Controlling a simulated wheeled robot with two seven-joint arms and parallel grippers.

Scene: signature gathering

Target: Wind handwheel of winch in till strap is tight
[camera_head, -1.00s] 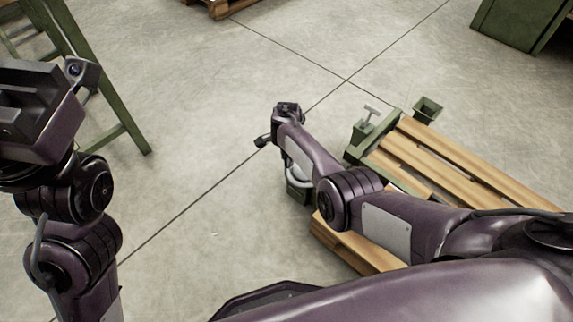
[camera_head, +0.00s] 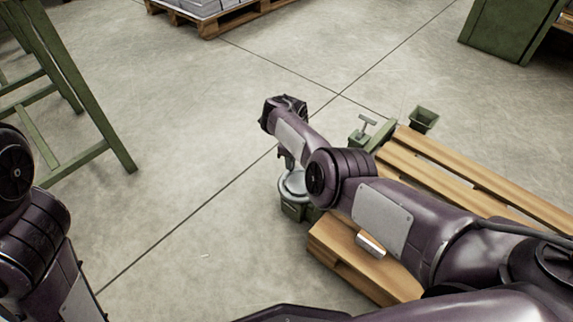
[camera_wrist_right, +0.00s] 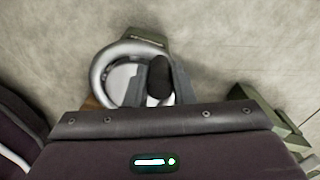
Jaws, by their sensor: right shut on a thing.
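The winch (camera_head: 293,210) is a green body at the near-left end of a wooden slatted platform. Its pale metal handwheel (camera_head: 296,184) lies on top, partly hidden by my right arm. In the right wrist view the handwheel (camera_wrist_right: 101,71) is a silver ring with a dark upright knob (camera_wrist_right: 160,82). My right gripper (camera_head: 287,162) points down at the wheel and is shut on this knob; its fingers are mostly hidden in the head view. My left gripper is outside the views; only its arm shows at the left edge. I cannot make out the strap.
A green frame (camera_head: 62,80) stands left, a loaded pallet (camera_head: 208,22) at the back and a green cabinet (camera_head: 508,28) back right. Open floor lies between.

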